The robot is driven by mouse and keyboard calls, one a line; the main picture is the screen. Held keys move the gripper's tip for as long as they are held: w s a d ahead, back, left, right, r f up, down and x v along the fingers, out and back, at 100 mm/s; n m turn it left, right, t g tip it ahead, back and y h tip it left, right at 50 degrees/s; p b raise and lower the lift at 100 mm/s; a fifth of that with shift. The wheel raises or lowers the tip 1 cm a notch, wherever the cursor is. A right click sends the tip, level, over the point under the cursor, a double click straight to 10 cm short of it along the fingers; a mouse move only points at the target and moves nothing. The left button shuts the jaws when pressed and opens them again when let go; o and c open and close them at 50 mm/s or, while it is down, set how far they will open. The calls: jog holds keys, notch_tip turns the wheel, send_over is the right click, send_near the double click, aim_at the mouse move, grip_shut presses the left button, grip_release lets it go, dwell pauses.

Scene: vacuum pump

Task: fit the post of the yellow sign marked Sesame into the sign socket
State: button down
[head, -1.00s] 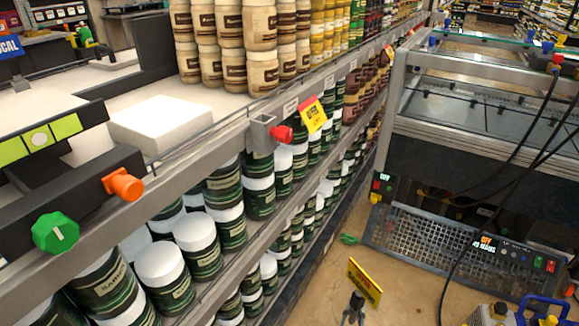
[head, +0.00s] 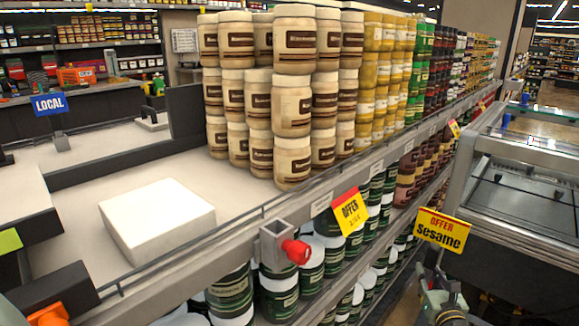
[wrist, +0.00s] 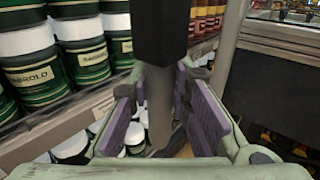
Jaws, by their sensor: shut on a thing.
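The yellow sign (head: 442,230) marked Offer Sesame is upright at the right in the head view, its face toward the camera. My gripper (head: 436,283) is below it and shut on its post. In the wrist view, the grey post (wrist: 159,105) with a black upper part (wrist: 160,30) stands between the purple pads of my gripper (wrist: 178,105). The sign socket, a grey square bracket (head: 272,246) with a red knob (head: 297,251), is fixed to the shelf's front edge. The sign is to its right and apart from it.
A yellow Offer tag (head: 350,213) hangs on the shelf edge just right of the socket. Jars of cream colour (head: 292,105) stand on the shelf, dark green jars (head: 278,295) below. A white block (head: 157,218) lies on the counter. A glass-topped case (head: 530,185) is at the right.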

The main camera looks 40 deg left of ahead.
jog(key=s+a+r+n+g+y, duration=0.4)
jog(key=a+r, duration=0.3)
jog(key=r, duration=0.6)
jog(key=s+a+r+n+g+y, duration=0.35)
jog(key=s+a+r+g, duration=0.35)
jog(key=r, duration=0.5)
jog(key=s+a+r+n+g+h, duration=0.1)
jog(key=s+a+r+n+g, duration=0.2)
jog(key=s+r, duration=0.45)
jog(key=s+a+r+n+g, duration=0.1)
jog(key=s+r+n+g, duration=0.3)
jog(key=s, duration=0.6)
jog(key=s+a+r+n+g+h, duration=0.1)
jog(key=s+a+r+n+g, duration=0.1)
jog(key=s+r+g, duration=0.5)
notch_tip(320, 180, down, 7)
jog(key=t+b, duration=0.1)
jog(key=t, duration=0.1)
jog(key=shift+s+a+r+b, duration=0.15)
jog(key=shift+s+r+b, duration=0.05)
jog(key=shift+s+b, duration=0.2)
jog(key=shift+f, duration=0.25)
jog(key=shift+n+g+h, duration=0.45)
jog(key=shift+n+g, duration=0.2)
jog(key=shift+g, duration=0.25)
jog(key=shift+f+b, duration=2)
jog(key=shift+f, duration=0.5)
